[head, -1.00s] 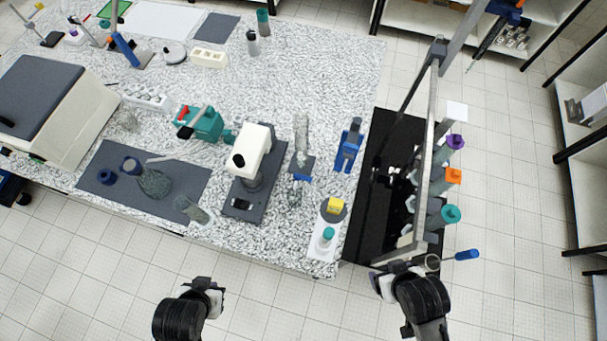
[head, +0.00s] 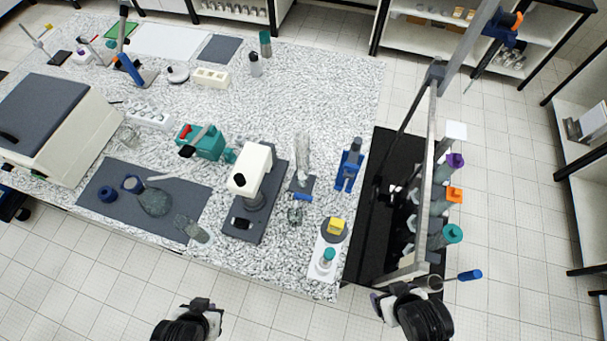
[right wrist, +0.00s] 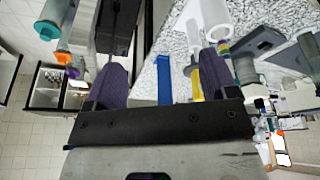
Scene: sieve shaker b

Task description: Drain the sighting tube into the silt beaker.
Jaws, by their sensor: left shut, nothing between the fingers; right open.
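The sighting tube (head: 303,150) is a clear upright tube at the right part of the bench, with a dark plate at its foot. A blue tap-like piece (head: 303,197) shows just in front of it. A small glass beaker (head: 295,216) stands below that piece; I cannot tell if it holds silt. Another glass vessel (head: 190,229) lies tilted at the dark mat's front corner. My left gripper (head: 203,306) is shut and empty, in front of the bench. My right gripper (head: 384,298) is open and empty by the front of the black stand; its spread fingers show in the right wrist view (right wrist: 163,75).
A microscope (head: 252,185) stands left of the tube and a blue holder (head: 349,166) right of it. A frame with coloured-capped bottles (head: 441,205) rises over the black stand (head: 398,160) at right.

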